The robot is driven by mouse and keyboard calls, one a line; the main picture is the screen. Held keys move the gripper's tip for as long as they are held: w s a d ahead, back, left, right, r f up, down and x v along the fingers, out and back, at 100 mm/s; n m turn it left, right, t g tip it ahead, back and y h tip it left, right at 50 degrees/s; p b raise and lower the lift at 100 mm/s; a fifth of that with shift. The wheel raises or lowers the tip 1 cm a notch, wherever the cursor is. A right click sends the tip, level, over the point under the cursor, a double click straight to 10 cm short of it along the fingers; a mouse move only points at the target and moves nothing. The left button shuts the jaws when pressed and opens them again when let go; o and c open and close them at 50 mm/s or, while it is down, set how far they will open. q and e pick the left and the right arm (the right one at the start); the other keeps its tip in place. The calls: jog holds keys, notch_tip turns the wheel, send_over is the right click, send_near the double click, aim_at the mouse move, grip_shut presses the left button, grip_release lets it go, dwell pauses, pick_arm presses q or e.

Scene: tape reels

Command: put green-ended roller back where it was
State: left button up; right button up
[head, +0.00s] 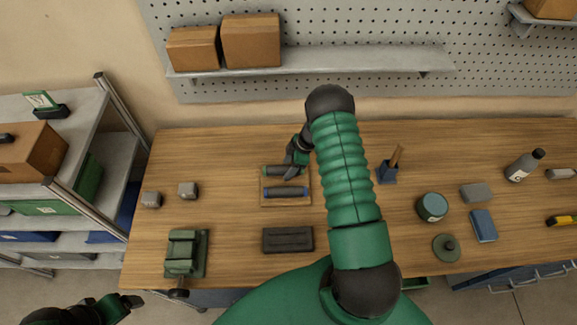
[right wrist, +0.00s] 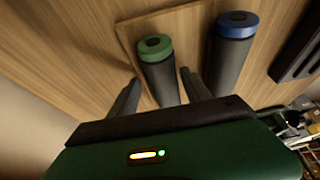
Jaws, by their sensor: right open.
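The green-ended roller (head: 273,170) lies on a light wooden board (head: 267,202) on the workbench, dark with green end caps. The blue-ended roller (head: 287,192) lies beside it on the same board. My right gripper (head: 292,172) is at the green-ended roller's right part and hides some of it. In the right wrist view my right gripper (right wrist: 160,78) is open, with the green-ended roller (right wrist: 158,70) between its two fingers. The blue-ended roller (right wrist: 232,50) is right of the fingers. My left gripper (head: 125,303) is low at the left, away from the rollers.
A dark flat tray (head: 288,240) lies in front of the board. A green vise (head: 186,253) and two small grey blocks (head: 188,190) are to the left. A blue holder (head: 387,173), a round tin (head: 432,207) and a bottle (head: 525,165) stand to the right.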

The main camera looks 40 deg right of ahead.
aim_at(285, 167)
jog(key=shift+w+a+r, duration=0.1)
jog(key=shift+a+r, duration=0.05)
jog(key=shift+a, duration=0.05)
jog(key=v, duration=0.4)
jog(key=a+v, duration=0.1)
jog(key=shift+d+r+b, duration=0.2)
jog(key=shift+r+b, duration=0.2)
jog(key=shift+r, duration=0.15)
jog(key=d+v, duration=0.1)
jog(key=v, duration=0.6)
jog(key=w+a+r+m+t+h, duration=0.35)
jog(key=w+a+r+t, duration=0.25)
jog(key=w+a+r, duration=0.45)
jog(key=s+a+f+m+g, duration=0.1)
jog(key=s+a+m+g, duration=0.2)
jog(key=s+a, duration=0.65)
jog(key=s+a+m+g, duration=0.3)
jog(key=s+a, duration=0.4)
jog(key=s, duration=0.6)
pick_arm(q)
notch_tip(285, 167, down, 11)
jog(key=a+b, duration=0.1)
jog(key=b, duration=0.9)
jog(key=shift+f, duration=0.2)
pick_arm(e)
jog(key=s+x, duration=0.2)
jog(key=x, duration=0.7)
jog(key=shift+w+a+f, duration=0.25)
jog(key=shift+a+f, duration=0.05)
jog(key=shift+f, duration=0.2)
